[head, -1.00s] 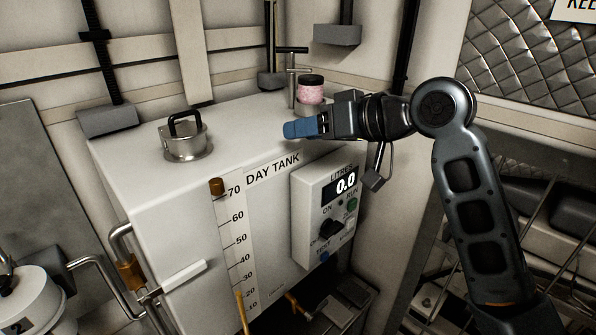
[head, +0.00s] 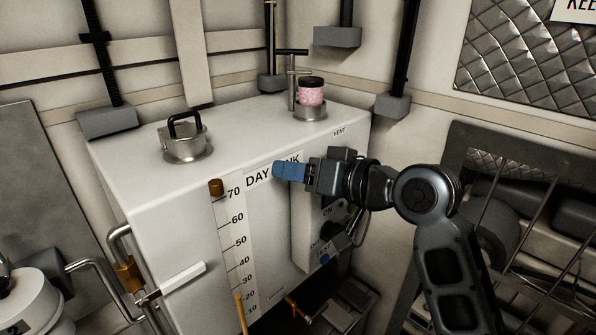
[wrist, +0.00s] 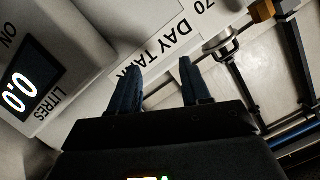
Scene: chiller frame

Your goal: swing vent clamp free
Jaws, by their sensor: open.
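The vent (head: 310,112) stands on the tank top at the back right, beside a "VENT" label, with a pink, dark-capped jar (head: 311,93) upright on it. A dark T-handled clamp (head: 291,75) stands upright just left of the jar. I cannot tell whether it touches the jar. My gripper (head: 287,171), with blue fingers, is in front of the tank's front face, below the vent and over the "DAY TANK" lettering. In the wrist view its two fingers (wrist: 160,82) are apart with nothing between them. The vent and clamp do not show there.
The white day tank (head: 250,135) carries a handled filler cap (head: 185,140) at its top left; the cap also shows in the wrist view (wrist: 222,44). My arm partly covers the control box (head: 303,215). The tank top between cap and vent is clear.

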